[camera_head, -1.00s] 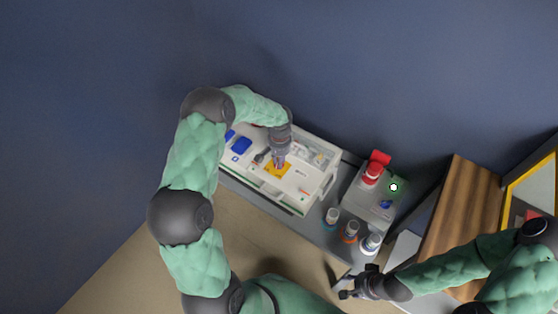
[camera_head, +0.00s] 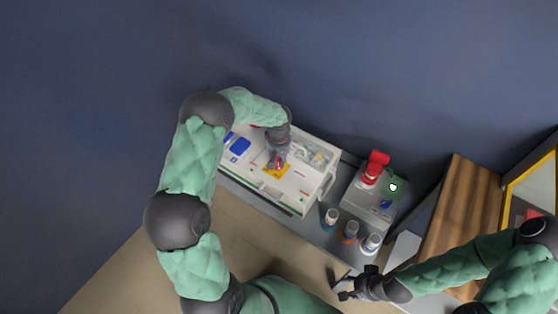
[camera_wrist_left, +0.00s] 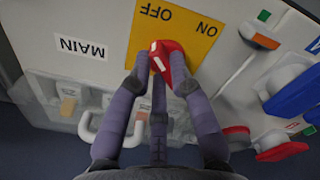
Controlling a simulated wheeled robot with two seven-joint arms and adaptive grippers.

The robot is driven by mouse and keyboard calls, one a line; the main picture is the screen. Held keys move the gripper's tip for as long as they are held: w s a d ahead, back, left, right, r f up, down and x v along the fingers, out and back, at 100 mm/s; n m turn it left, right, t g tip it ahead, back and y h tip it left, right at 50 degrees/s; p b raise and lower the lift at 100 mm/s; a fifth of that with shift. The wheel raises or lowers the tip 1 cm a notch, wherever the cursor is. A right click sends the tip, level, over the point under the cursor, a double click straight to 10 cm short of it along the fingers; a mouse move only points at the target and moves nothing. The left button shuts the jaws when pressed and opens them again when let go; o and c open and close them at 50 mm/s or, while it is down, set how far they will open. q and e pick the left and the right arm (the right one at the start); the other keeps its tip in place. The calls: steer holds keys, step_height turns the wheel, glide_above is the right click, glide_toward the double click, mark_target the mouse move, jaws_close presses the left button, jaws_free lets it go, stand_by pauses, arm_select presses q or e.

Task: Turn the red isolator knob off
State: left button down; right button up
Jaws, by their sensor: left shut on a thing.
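The red isolator knob (camera_wrist_left: 172,62) sits on a yellow plate (camera_wrist_left: 203,27) marked OFF and ON, which reads upside down in the left wrist view. My left gripper (camera_wrist_left: 160,84) is shut on the knob, with its fingers on both sides and hiding part of it. The knob lies slanted, its white-marked end towards the OFF lettering. In the head view my left gripper (camera_head: 277,160) reaches down to the yellow plate (camera_head: 273,172) on the white box (camera_head: 310,185). My right gripper (camera_head: 346,287) is open and empty, in front of the bench.
A grey box (camera_head: 362,203) with a red part (camera_head: 374,167) stands right of the white box. Blue and red parts (camera_wrist_left: 288,85) and a white handle (camera_wrist_left: 100,130) flank the knob. A wooden panel (camera_head: 458,210) stands right.

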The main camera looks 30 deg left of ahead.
stand_by(0.3)
arm_select(q)
steer(key=c, duration=1.1)
jaws_free()
step_height(320, 180, up, 12)
